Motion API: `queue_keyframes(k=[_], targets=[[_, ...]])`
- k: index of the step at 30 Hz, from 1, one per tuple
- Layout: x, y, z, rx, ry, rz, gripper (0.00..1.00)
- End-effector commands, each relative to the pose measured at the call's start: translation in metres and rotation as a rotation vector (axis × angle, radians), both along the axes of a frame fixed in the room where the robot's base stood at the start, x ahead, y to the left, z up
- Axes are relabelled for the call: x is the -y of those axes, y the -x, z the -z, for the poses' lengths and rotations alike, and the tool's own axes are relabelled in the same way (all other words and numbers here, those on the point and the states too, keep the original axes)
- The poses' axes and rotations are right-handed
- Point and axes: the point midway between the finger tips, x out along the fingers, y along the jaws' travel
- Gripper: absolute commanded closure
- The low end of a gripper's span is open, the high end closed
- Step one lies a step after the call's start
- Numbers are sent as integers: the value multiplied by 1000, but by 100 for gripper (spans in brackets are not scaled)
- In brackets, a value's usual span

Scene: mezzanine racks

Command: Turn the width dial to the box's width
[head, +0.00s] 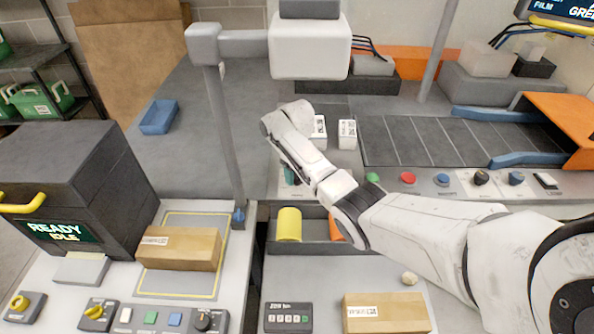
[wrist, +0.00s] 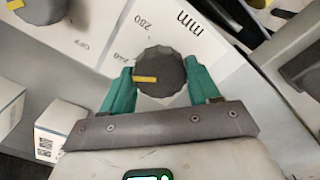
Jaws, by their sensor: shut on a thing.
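A dark faceted dial (wrist: 160,62) with a yellow pointer mark sits on a white scale plate in the wrist view. My gripper (wrist: 159,78) has its teal fingers on either side of the dial, shut on it. The yellow mark points left in the wrist view. The scale shows "mm" and "280", with a smaller, blurred number nearer the dial; the exact setting is unclear. In the head view my gripper (head: 290,177) is mostly hidden by my wrist, and the dial is hidden. A brown box (head: 180,250) lies inside a yellow outline at the left.
A second brown box (head: 386,313) lies at the front. More knobs show in the wrist view, including one at upper left (wrist: 40,8). Green, red and blue buttons (head: 408,178) line the panel below the roller conveyor (head: 430,140). A grey post (head: 222,130) stands left of my arm.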

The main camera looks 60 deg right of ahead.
Motion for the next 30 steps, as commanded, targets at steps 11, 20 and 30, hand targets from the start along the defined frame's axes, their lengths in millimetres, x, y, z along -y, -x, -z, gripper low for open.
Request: queue_keyframes(k=[11, 20, 30], targets=[[0, 0, -1, 1, 0, -357, 70], [0, -1, -1, 3, 1, -641, 70], [0, -1, -1, 2, 0, -965, 70]])
